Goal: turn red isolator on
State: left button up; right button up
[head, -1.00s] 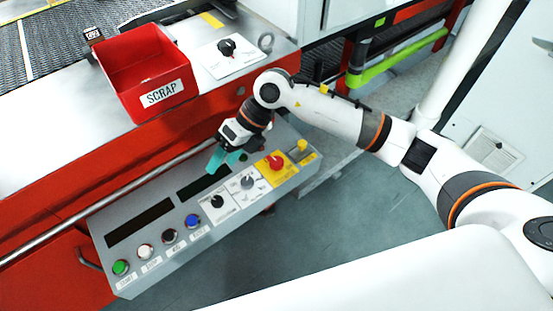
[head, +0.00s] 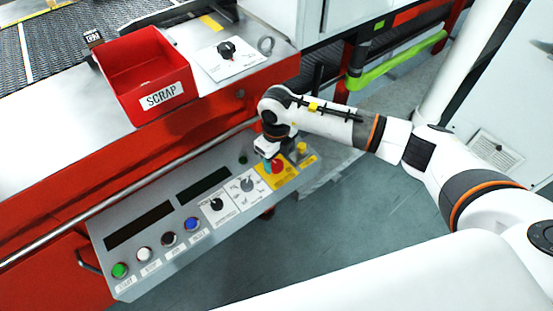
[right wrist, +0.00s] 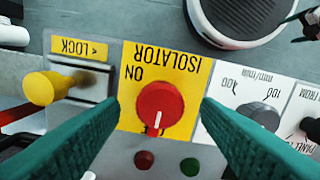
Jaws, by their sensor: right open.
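The red isolator knob (head: 278,167) sits on a yellow plate (head: 287,179) at the right end of the grey control panel. In the right wrist view the round red knob (right wrist: 160,109) has a white mark pointing to the bottom of the picture, away from the word ON at its upper left. My right gripper (head: 269,160) is over the knob from above. Its teal fingers (right wrist: 160,112) are open, one on each side of the knob with gaps showing. I cannot tell whether the tips reach down beside it. My left gripper is not in view.
A yellow lock knob (right wrist: 40,88) stands beside the isolator. A grey selector (head: 247,184) and a black selector (head: 216,204) are on its other side. Several push buttons line the panel's left end. A red scrap bin (head: 150,75) stands on the ledge behind.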

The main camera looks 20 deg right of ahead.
jog(key=shift+f, duration=0.7)
jog(key=c, duration=1)
